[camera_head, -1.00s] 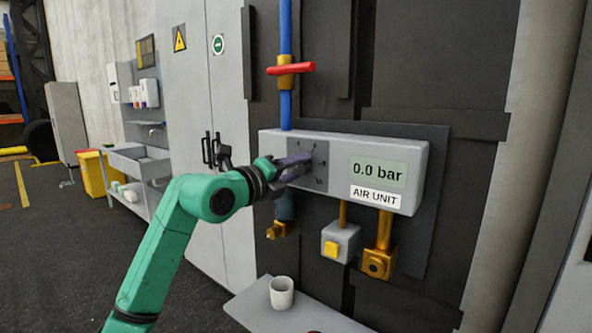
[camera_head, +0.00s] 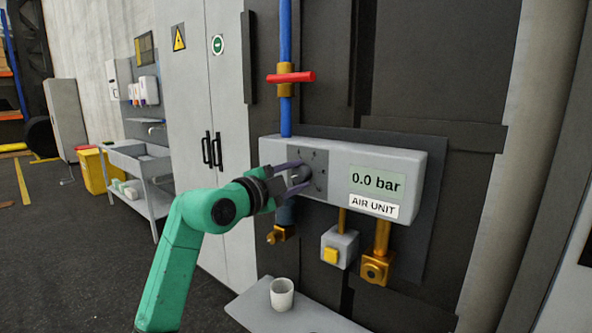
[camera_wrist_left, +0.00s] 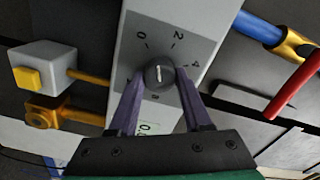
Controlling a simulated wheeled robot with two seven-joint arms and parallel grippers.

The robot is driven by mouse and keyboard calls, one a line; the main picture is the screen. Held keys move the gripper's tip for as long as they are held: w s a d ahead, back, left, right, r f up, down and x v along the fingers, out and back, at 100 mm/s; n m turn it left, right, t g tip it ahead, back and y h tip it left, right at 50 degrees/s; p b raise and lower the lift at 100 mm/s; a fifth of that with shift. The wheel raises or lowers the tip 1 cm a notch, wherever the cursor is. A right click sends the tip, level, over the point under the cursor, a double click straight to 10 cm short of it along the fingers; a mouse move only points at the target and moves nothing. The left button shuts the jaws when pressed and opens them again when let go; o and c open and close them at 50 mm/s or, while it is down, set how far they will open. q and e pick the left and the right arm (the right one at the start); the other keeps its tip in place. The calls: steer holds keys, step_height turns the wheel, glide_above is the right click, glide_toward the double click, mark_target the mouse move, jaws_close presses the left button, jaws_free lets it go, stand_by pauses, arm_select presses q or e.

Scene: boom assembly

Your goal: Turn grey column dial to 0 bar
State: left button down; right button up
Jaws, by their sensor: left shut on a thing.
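The grey round dial (camera_head: 302,173) sits on the dark scale plate at the left of the air unit (camera_head: 338,166). In the left wrist view the dial (camera_wrist_left: 160,73) has a short white mark, and the digits 0, 2, 4 and 8 show around it. Which digit the mark points to is hard to tell. The display (camera_head: 377,182) reads 0.0 bar. My left gripper (camera_head: 294,177) has its two purple fingers on either side of the dial and is shut on it; the left wrist view also shows the fingers (camera_wrist_left: 160,82) there. My right gripper is out of view.
A blue pipe with a red-handled valve (camera_head: 290,77) rises above the unit. Brass fittings (camera_head: 376,265) and a yellow button box (camera_head: 338,250) hang below. A white cup (camera_head: 282,294) stands on a grey shelf (camera_head: 255,310). A cabinet with black handles is behind my arm.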

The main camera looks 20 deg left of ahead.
arm_select(q)
steer(key=n+p, duration=0.3)
steer(key=shift+r, duration=0.1)
steer(key=shift+n, duration=0.6)
steer(key=shift+p, duration=0.3)
steer(key=shift+c, duration=1.7)
jaws_free()
steer(key=shift+s+a+f, duration=0.2)
steer(key=shift+s, duration=0.25)
steer(key=b+v, duration=0.4)
steer(key=v, duration=0.9)
steer(key=shift+s, duration=0.3)
